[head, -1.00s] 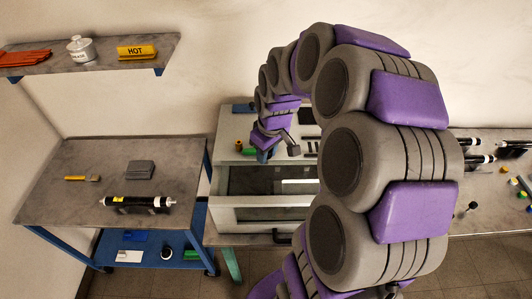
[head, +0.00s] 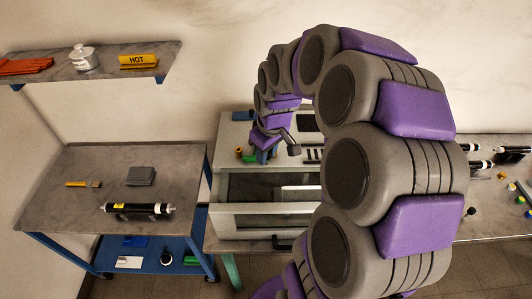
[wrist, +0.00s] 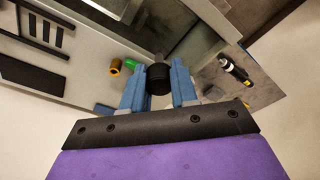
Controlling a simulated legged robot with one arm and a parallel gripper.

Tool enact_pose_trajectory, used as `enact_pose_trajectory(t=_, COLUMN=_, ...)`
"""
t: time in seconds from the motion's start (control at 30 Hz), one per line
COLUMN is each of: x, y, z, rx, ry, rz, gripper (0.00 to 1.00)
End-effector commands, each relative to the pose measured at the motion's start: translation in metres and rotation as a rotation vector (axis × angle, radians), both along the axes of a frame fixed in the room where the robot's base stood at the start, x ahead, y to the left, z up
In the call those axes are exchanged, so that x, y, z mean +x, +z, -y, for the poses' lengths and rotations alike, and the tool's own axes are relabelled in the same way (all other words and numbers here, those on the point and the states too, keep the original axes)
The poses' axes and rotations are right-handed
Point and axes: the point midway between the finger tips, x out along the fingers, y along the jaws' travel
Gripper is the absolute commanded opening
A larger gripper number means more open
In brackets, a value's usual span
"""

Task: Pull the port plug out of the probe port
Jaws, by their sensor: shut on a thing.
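My gripper (wrist: 158,88) is at the centre of the wrist view, its two blue fingers shut on a black round plug (wrist: 158,76). I take this to be the port plug. In the head view my gripper (head: 263,156) is over the top of the grey box-shaped unit (head: 228,130), left of its centre. The probe port cannot be made out in either view. I cannot tell whether the plug is still seated or clear of the port.
An orange ring (wrist: 114,67) and a green piece (wrist: 130,64) lie close beside the fingers on the unit's top. A cart (head: 65,200) with a black cylinder (head: 135,209) stands to the left. A shelf (head: 105,67) hangs above it.

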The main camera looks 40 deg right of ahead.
Motion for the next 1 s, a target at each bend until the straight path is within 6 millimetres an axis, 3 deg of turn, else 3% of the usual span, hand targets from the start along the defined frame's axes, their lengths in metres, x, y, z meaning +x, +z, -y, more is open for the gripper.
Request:
enact_pose_trajectory(t=0.23, x=0.0, y=0.004, z=0.0, rx=-0.001, ry=0.0, rz=0.001, gripper=0.0)
enact_pose_trajectory(t=0.6, x=0.001, y=0.029, z=0.0, rx=-0.001, ry=0.0, rz=0.003, gripper=0.0)
enact_pose_trajectory(t=1.0, x=0.001, y=0.031, z=0.0, rx=-0.001, ry=0.0, rz=0.002, gripper=0.0)
